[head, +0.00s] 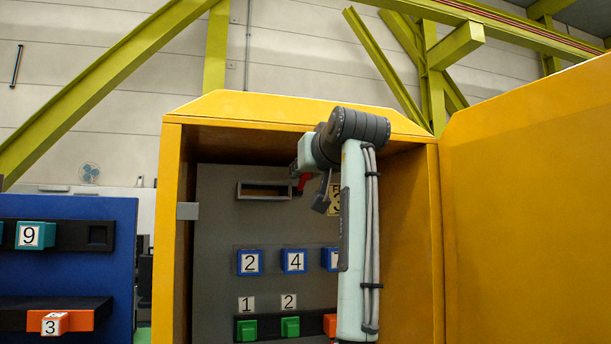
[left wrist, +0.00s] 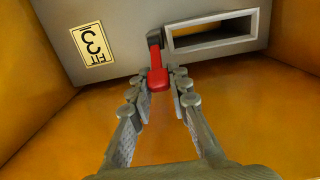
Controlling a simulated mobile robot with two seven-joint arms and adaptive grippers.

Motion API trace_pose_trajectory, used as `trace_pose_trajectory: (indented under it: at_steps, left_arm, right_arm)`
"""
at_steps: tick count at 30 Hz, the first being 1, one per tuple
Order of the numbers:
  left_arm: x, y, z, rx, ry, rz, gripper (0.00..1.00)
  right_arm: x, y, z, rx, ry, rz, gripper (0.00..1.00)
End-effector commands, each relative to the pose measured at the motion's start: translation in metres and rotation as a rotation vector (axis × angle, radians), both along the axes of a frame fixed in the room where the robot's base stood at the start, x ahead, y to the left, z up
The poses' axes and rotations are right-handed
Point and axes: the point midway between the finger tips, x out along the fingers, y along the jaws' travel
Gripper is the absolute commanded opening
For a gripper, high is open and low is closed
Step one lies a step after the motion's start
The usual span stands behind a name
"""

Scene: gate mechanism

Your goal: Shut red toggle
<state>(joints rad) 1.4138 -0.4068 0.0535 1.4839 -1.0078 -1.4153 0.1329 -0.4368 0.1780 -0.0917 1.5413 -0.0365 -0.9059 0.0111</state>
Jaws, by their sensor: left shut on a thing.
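The red toggle (head: 304,182) is on the grey back panel inside the yellow cabinet, just right of a rectangular slot. In the left wrist view, the red toggle (left wrist: 158,80) is a short lever with a wider red end. My left gripper (left wrist: 158,88) has its fingers on both sides of that red end and is shut on it. In the head view my left gripper (head: 316,190) is partly hidden by my own arm. My right gripper is in neither view.
The yellow cabinet (head: 172,230) is open, with its door (head: 530,200) swung to the right. Below the toggle are numbered blue blocks (head: 294,261) and green blocks (head: 290,327). A label (left wrist: 91,43) is beside the toggle. A blue panel (head: 60,275) stands left.

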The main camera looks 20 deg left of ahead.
Motion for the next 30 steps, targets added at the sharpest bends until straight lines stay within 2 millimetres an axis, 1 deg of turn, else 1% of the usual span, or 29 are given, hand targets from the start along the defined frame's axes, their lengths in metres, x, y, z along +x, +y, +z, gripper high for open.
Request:
trace_pose_trajectory:
  at_steps: [6, 18, 19, 23, 24, 30]
  left_arm:
    - [0.0015, 0.0012, 0.0019, -0.027, 0.04, 0.001, 0.0]
    - [0.0019, 0.0014, 0.0016, -0.031, 0.046, 0.001, 0.0]
    - [0.0019, 0.0014, 0.0016, -0.031, 0.046, 0.001, 0.21]
    - [0.0019, 0.0014, 0.0018, -0.03, 0.045, 0.001, 0.37]
    - [0.0019, 0.0014, 0.0018, -0.03, 0.045, 0.0, 0.4]
    - [0.0018, 0.0013, 0.0021, -0.03, 0.044, 0.0, 0.4]
  right_arm:
    - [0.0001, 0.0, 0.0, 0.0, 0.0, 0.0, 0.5]
    - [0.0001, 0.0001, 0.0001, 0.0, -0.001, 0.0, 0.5]
    - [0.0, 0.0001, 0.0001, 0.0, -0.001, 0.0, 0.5]
    - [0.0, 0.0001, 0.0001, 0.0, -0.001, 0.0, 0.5]
    - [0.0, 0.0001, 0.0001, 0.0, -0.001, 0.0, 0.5]
    - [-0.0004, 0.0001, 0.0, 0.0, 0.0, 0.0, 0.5]
